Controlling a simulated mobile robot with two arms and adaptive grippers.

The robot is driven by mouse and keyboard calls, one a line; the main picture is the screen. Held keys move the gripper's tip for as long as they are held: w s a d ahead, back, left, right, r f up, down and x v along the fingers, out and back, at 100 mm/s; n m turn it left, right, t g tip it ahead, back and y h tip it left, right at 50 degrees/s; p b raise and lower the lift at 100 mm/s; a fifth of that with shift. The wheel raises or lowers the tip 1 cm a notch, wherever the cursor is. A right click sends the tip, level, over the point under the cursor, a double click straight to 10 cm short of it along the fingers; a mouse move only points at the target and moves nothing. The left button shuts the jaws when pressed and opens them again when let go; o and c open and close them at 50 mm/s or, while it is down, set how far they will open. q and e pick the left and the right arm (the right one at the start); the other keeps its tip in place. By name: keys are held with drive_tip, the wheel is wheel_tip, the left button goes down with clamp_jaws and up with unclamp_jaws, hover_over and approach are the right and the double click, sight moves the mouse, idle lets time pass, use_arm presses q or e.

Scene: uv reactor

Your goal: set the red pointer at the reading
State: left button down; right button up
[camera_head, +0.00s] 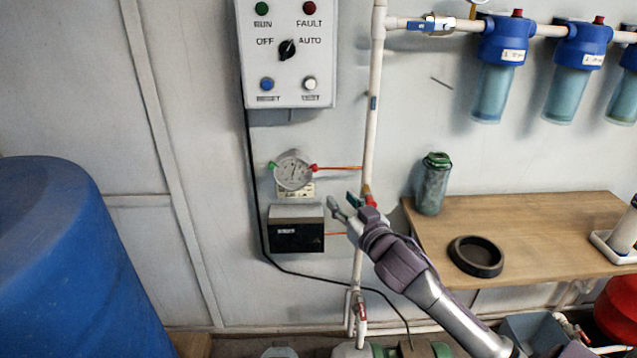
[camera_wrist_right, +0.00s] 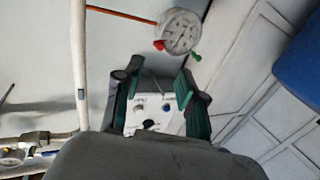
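A round white-faced gauge (camera_head: 293,170) is on the wall, with a red knob (camera_head: 314,168) on its right side and a green knob (camera_head: 272,165) on its left. The dial is too small to tell a red pointer or the reading. In the right wrist view the gauge (camera_wrist_right: 181,32) is turned, with the red knob (camera_wrist_right: 159,45) and green knob (camera_wrist_right: 197,57) on its rim. My right gripper (camera_head: 342,204) is open and empty, below and right of the red knob in the head view, and apart from it. My left gripper is out of view.
A control box (camera_head: 289,85) is above the gauge and a black-fronted box (camera_head: 296,232) below it. A vertical pipe (camera_head: 370,130) and thin red line (camera_head: 340,168) lie to the right. A wooden shelf (camera_head: 520,225) holds a green bottle (camera_head: 433,187) and black ring (camera_head: 476,257).

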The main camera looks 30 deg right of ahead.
sight(316, 171)
drive_tip(key=w, duration=0.4)
drive_tip(key=w+d+p, duration=0.1)
drive_tip(key=w, duration=0.4)
drive_tip(key=w+d, duration=0.1)
drive_tip(key=w, duration=0.3)
drive_tip(key=shift+w+r, duration=0.25)
drive_tip(key=shift+w, duration=0.1)
clamp_jaws()
